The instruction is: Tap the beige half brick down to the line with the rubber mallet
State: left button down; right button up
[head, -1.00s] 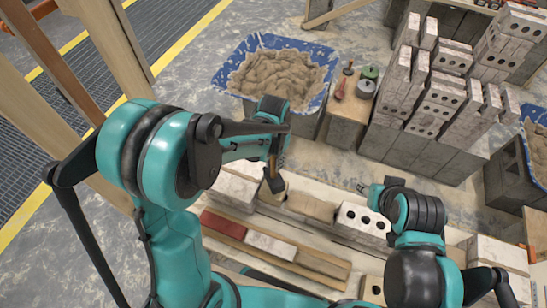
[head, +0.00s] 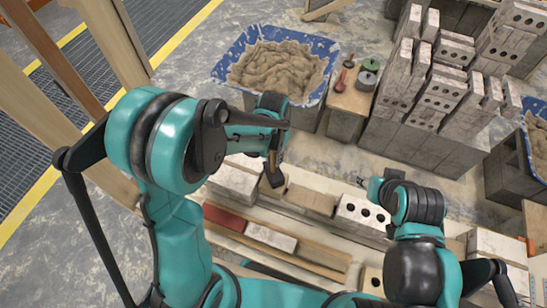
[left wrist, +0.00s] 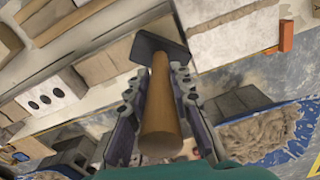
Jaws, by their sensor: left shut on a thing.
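My left gripper (left wrist: 155,100) is shut on the wooden handle of the rubber mallet (left wrist: 160,110). In the head view the dark mallet head (head: 272,179) hangs low over the course of bricks. A beige block (left wrist: 126,50) lies beside the mallet head in the left wrist view, partly hidden by it; I cannot tell whether they touch. A beige brick (head: 310,200) lies to its right in the head view. I cannot make out the line. My right gripper (head: 363,183) is near the white holed brick, its fingers too small to read.
A white holed brick (head: 362,212) and a plain white brick (head: 234,185) lie in the course. A blue tub (head: 322,98) of mortar stands behind. Brick stacks (head: 430,95) stand at the back right. A red brick (head: 222,217) lies nearer me.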

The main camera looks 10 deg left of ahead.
pick_arm(q)
notch_tip(320, 180, up, 2)
jog(key=shift+r+p, duration=0.1)
jog(key=shift+p, duration=0.25)
jog(key=shift+s, duration=0.1)
pick_arm(e)
jog(key=shift+s+r, duration=0.1)
jog(key=shift+r, duration=0.55)
pick_arm(q)
notch_tip(320, 180, up, 5)
jog(key=p, duration=0.3)
pick_arm(e)
notch_tip(320, 180, up, 4)
jog(key=shift+f, duration=0.25)
pick_arm(q)
jog(key=shift+f, duration=0.2)
